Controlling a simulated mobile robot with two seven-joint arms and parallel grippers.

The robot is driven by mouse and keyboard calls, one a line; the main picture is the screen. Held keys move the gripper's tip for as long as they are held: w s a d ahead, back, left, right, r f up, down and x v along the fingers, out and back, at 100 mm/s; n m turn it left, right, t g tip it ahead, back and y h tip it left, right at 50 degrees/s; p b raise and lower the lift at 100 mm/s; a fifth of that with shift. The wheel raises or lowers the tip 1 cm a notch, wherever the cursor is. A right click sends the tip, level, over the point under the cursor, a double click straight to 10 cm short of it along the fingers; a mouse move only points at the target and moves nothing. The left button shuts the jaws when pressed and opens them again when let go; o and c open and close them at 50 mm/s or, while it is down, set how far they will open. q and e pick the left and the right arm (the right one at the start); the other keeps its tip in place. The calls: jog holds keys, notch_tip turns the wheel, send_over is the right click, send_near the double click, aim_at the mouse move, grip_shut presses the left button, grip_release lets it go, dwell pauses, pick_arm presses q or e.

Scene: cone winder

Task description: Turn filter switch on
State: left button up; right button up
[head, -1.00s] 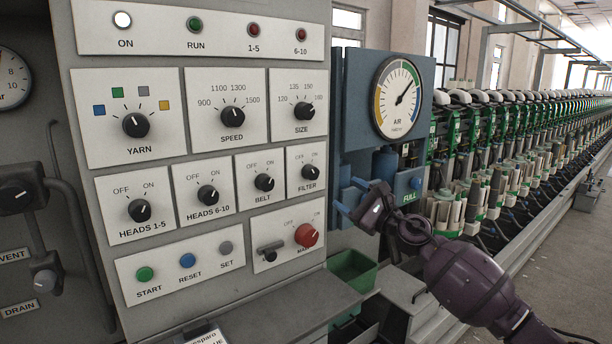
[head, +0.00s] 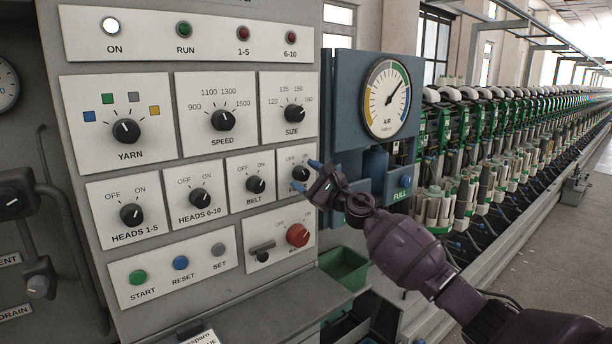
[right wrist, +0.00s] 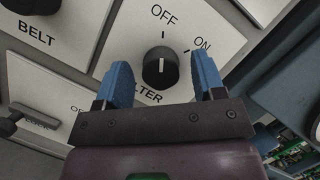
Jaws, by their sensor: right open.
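The filter switch is a black round knob on a white plate marked OFF and ON. In the right wrist view the filter knob (right wrist: 160,70) shows clearly, its white pointer line toward the OFF mark. In the head view the filter plate (head: 288,157) is partly covered by my right gripper (head: 306,175). My right gripper's blue fingers (right wrist: 163,82) are open, one on each side of the knob in the wrist picture, with nothing between them gripped. Whether the fingertips reach past the knob's face I cannot tell. My left gripper is not in view.
The belt knob (head: 256,184) sits just left of the filter plate. A red knob (head: 297,235) is below it. A blue gauge box (head: 342,92) stands to the right, close to my right arm. A green bin (head: 343,265) is lower down.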

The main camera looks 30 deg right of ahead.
jog(key=shift+w, duration=0.15)
jog(key=shift+r, duration=0.1)
jog(key=c, duration=0.9)
